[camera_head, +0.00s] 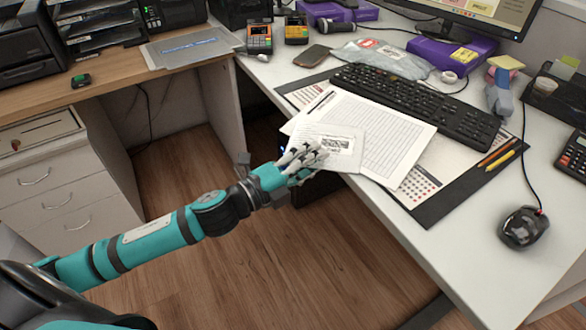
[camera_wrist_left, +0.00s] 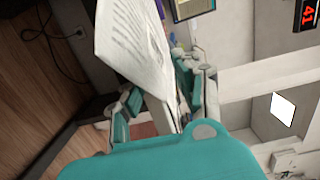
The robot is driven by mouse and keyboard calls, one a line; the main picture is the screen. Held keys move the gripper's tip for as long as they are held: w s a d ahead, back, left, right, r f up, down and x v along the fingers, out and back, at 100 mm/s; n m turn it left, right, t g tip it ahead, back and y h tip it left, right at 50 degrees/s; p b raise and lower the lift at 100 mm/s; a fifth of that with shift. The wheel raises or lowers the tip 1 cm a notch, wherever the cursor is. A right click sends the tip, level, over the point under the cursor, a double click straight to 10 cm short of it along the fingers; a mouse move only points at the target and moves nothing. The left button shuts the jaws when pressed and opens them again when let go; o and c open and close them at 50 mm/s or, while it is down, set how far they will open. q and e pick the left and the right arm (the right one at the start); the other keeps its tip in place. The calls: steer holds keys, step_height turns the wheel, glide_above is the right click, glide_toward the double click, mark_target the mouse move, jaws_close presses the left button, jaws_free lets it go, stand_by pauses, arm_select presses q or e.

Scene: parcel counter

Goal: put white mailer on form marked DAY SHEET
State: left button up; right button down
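The white mailer (camera_head: 340,146) is a flat pale packet with a printed label. My left gripper (camera_head: 305,156) is shut on its left edge at the desk's front edge. In the left wrist view, my left gripper's fingers (camera_wrist_left: 157,98) lie on both sides of a flat white piece (camera_wrist_left: 140,45). In the head view the mailer overlaps the left part of a large white form (camera_head: 385,120) with a printed grid. I cannot tell whether it touches the form. The form's heading is too small to read, so DAY SHEET is not confirmed. My right gripper is not in view.
The form lies on a dark desk mat (camera_head: 455,200) in front of a black keyboard (camera_head: 420,103). Pens (camera_head: 500,157) and a mouse (camera_head: 523,227) are to the right. A grey plastic mailer (camera_head: 382,58) lies behind the keyboard.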

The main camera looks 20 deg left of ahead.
arm_select(q)
steer(key=v, duration=1.2)
steer(key=s+a+f+n+g+y, duration=0.15)
steer(key=a+f+n+y, duration=0.45)
steer(key=f+n+y, duration=0.7)
steer(key=s+d+f+n+g+h, duration=0.1)
steer(key=s+d+f+n+g, duration=0.2)
steer(key=s+n+g, duration=0.1)
steer(key=s+d+f+n+g+h, duration=0.2)
steer(key=s+d+f+n+g, duration=0.1)
steer(key=s, duration=0.6)
steer(key=f+n+g, duration=0.1)
steer(key=n+g, duration=0.1)
steer(key=g, duration=0.1)
steer(key=shift+d+h, duration=0.3)
steer(key=shift+d, duration=0.1)
steer(key=shift+f, duration=0.1)
